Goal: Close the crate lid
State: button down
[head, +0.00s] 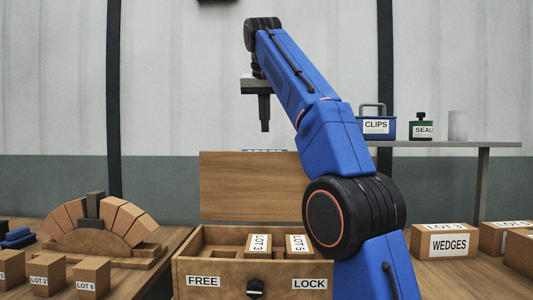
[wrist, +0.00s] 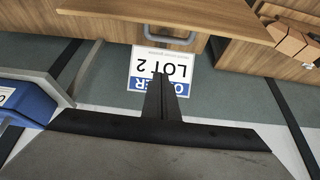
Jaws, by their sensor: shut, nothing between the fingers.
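The wooden crate (head: 226,262) stands at the front centre in the head view, with FREE and LOCK labels and a dark knob (head: 255,288) on its front. Its lid (head: 240,190) stands raised upright behind the open crate. A wooden panel (wrist: 170,8), seemingly the lid, also shows in the wrist view, with a grey handle (wrist: 172,40). My gripper (head: 265,130) is shut and empty, pointing down above the lid's top edge in the head view. Its fingers (wrist: 160,82) show in front of a LOT 2 card (wrist: 162,70). I cannot tell whether they touch anything.
Blocks LOT 3 (head: 258,245) and LOT 5 (head: 299,244) lie in the crate. A block arch (head: 100,222) and lot blocks stand at left. The WEDGES box (head: 448,242) stands at right. A shelf (head: 460,144) behind holds a blue CLIPS box (head: 376,128).

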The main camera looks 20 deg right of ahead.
aim_at(265, 152)
jog(key=shift+w, duration=0.2)
jog(key=shift+w+d+f, duration=0.1)
jog(key=shift+w+f, duration=0.05)
jog(key=shift+f, duration=2.2)
jog(key=shift+w+f, duration=0.15)
jog(key=shift+f, duration=2.15)
